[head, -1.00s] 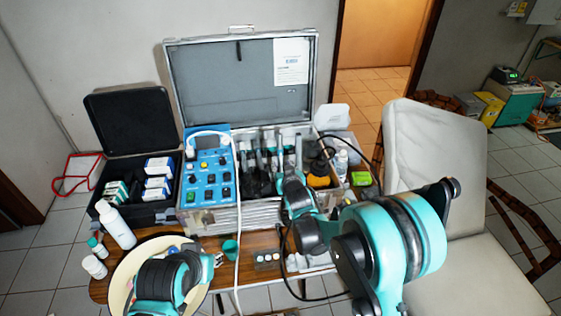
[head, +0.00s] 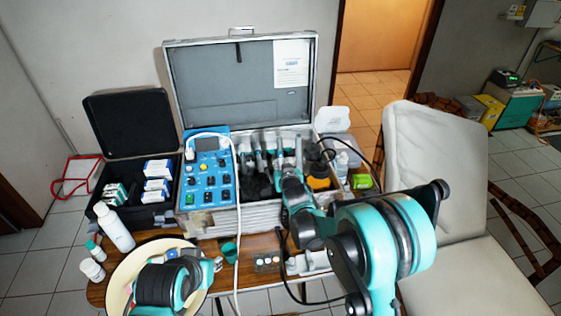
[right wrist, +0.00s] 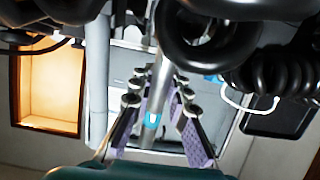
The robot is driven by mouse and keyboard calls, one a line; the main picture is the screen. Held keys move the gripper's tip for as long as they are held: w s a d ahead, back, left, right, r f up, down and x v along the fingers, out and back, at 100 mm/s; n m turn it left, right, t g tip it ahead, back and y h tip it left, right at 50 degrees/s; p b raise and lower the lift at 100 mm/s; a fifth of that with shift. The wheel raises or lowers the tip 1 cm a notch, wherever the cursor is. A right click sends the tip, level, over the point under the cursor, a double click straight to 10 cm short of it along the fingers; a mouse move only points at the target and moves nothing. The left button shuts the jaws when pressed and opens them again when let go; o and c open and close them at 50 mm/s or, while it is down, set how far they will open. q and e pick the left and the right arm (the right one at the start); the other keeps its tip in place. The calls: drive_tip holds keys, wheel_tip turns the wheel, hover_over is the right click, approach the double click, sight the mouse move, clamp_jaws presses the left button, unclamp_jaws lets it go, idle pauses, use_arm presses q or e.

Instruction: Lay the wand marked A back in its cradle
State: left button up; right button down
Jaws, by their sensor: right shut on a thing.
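My right gripper (head: 272,160) is over the back part of the open metal case (head: 262,218), among the upright handpieces there. In the right wrist view its purple-padded fingers (right wrist: 160,85) are closed around a slim silver wand (right wrist: 150,132) with a blue band. I cannot read a letter on the wand. In the head view the wand is hard to tell apart from the grey handpieces, and the cradle cannot be made out behind my arm. My left arm shows at the lower left, over the round cream tray (head: 122,290), but its gripper does not show.
A blue control panel (head: 207,170) fills the case's left side, with a white cable hanging in front. A black box (head: 128,125) stands left, bottles (head: 115,228) before it. Black coiled hoses (right wrist: 275,80) hang close in the wrist view. A pale chair (head: 435,150) stands right.

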sight(280, 145)
drive_tip(key=shift+w+a+r+p, duration=0.1)
drive_tip(key=shift+w+r+p, duration=0.35)
drive_tip(key=shift+r+p, duration=0.5)
drive_tip(key=shift+w+a+r+p, duration=0.1)
drive_tip(key=shift+w+r+p, duration=0.4)
drive_tip(key=shift+r, duration=0.9)
drive_tip(key=shift+w+a+r+p, duration=0.1)
drive_tip(key=shift+w+r+p, duration=0.25)
drive_tip(key=shift+r+p, duration=0.65)
drive_tip(key=shift+r, duration=0.15)
